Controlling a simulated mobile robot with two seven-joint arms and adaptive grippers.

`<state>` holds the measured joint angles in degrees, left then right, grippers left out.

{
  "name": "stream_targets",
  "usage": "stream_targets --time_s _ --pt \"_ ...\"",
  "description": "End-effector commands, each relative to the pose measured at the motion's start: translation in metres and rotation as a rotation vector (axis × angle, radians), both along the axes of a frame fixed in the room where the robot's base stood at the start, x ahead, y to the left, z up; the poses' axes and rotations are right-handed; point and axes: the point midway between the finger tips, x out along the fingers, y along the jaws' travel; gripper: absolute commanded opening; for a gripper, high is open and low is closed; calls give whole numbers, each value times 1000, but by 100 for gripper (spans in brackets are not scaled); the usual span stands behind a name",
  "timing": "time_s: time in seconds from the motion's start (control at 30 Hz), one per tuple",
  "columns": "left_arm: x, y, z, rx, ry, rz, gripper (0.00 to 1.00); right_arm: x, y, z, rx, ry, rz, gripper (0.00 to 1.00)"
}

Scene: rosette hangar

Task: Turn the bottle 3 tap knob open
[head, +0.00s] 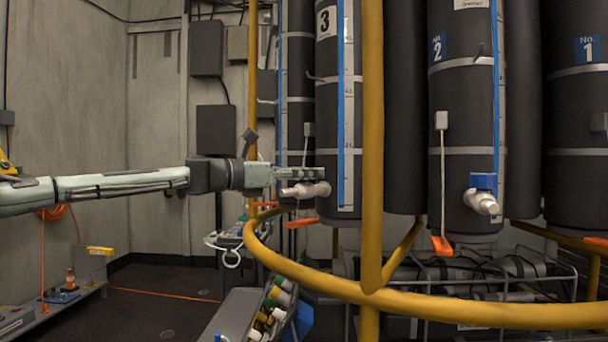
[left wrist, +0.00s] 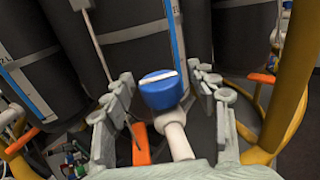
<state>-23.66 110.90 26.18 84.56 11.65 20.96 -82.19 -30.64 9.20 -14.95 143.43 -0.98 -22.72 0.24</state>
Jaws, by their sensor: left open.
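Bottle 3 (head: 327,110) is a tall dark cylinder with a "3" label and a blue-edged scale strip. Its white tap (head: 305,190) sticks out low on the front. The tap knob is hidden behind my gripper in the head view. In the left wrist view the blue knob (left wrist: 160,94), with a pale bar on top, sits above the white spout (left wrist: 175,135). My left gripper (head: 298,173) is at the tap. It is open, with its fingers on either side of the knob and visible gaps on both sides. My right gripper is not in view.
A yellow post (head: 372,150) stands just right of bottle 3, and a curved yellow rail (head: 420,305) runs below in front. Bottle 2 (head: 465,120) has a similar tap with a blue knob (head: 484,181). An orange tag (left wrist: 140,145) hangs close beside the tap.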

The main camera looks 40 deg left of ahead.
Motion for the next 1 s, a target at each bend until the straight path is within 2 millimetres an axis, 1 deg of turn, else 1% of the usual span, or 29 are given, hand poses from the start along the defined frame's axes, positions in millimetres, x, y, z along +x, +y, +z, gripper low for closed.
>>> stream_targets --time_s 0.17,0.57,0.6,0.83,1.0 --pt "0 0 0 1 0 0 58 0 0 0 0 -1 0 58" --pt "0 0 0 1 0 0 8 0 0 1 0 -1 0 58" --pt "0 0 0 1 0 1 7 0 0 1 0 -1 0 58" --pt "-1 0 1 2 -2 23 7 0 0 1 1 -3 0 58" --pt "-1 -1 1 2 -3 93 7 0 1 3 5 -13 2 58"
